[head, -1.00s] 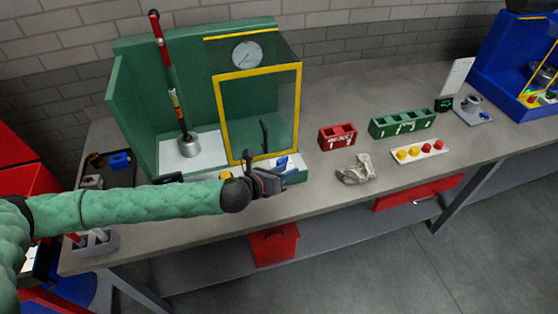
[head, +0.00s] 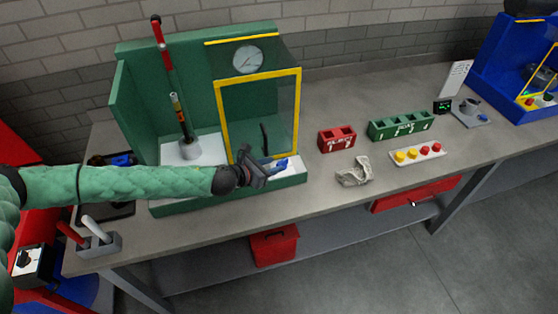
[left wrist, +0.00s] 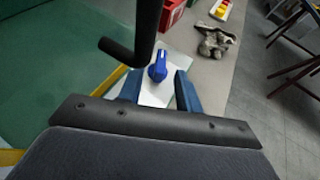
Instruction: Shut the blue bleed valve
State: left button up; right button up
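The blue bleed valve (head: 281,164) has a small blue handle and sits on the white front ledge of the green press bench, by the yellow-framed guard. In the left wrist view the blue valve (left wrist: 158,67) shows just beyond and between my fingertips. My left gripper (head: 262,171) is open and empty, its two blue fingers spread apart to either side of the valve's line. I cannot tell whether either finger touches it. My right gripper is in neither view.
A black bent lever (left wrist: 137,40) stands close in front of the left wrist camera; a clear guard (head: 258,115) with a yellow frame rises behind the valve. To the right are a crumpled grey cloth (head: 354,172), a red bin (head: 337,139) and a green bin (head: 401,126).

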aim_at(279, 163)
pick_arm(q)
jog(key=shift+p+x, duration=0.6)
jog(key=shift+x, duration=1.2)
grip_shut()
